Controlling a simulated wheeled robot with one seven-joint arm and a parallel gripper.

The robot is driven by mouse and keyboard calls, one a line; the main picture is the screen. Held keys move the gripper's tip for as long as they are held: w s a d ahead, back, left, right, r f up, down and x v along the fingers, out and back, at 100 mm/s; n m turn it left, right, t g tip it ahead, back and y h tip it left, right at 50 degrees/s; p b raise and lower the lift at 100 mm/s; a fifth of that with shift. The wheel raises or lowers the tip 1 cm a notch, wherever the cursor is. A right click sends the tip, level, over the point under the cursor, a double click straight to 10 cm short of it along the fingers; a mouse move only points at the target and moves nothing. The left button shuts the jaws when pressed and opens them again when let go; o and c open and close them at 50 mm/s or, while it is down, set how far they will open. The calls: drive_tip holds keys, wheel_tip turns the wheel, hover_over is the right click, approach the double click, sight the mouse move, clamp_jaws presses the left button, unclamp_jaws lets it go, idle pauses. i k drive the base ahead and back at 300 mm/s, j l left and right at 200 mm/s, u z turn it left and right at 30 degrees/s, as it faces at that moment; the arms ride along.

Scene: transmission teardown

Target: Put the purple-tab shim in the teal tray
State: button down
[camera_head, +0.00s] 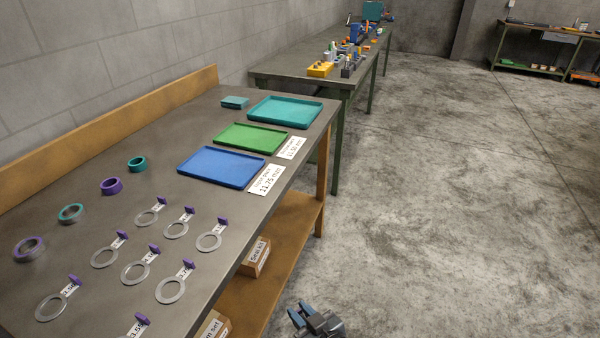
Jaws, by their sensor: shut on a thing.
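The teal tray (322,108) lies flat at the far end of the near bench and looks empty. Several flat ring shims with purple tabs and white number labels lie on the bench; one is at the back (145,218), one at the right (209,242) and one at the front left (49,307). My gripper (309,318) is at the bottom edge of the view, off the bench's right side and over the floor. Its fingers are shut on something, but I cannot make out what. The trays are well away from it.
A green tray (251,138) and a blue tray (221,167) lie before the teal one, with white label cards beside them. A small teal block (235,102) and several purple and teal rings (112,186) stand to the left. Cardboard boxes (255,258) sit on the lower shelf.

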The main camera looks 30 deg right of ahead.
sight(299, 118)
drive_tip(key=i+l, duration=0.15)
drive_tip(key=l, duration=0.2)
drive_tip(key=i+l, duration=0.1)
drive_tip(key=l, duration=0.25)
drive_tip(key=i+l, duration=0.15)
drive_tip(key=l, duration=0.2)
drive_tip(key=i+l, duration=0.15)
drive_tip(key=l, duration=0.2)
drive_tip(key=i+l, duration=0.1)
drive_tip(key=l, duration=0.25)
drive_tip(key=i+l, duration=0.15)
drive_tip(key=l, duration=0.15)
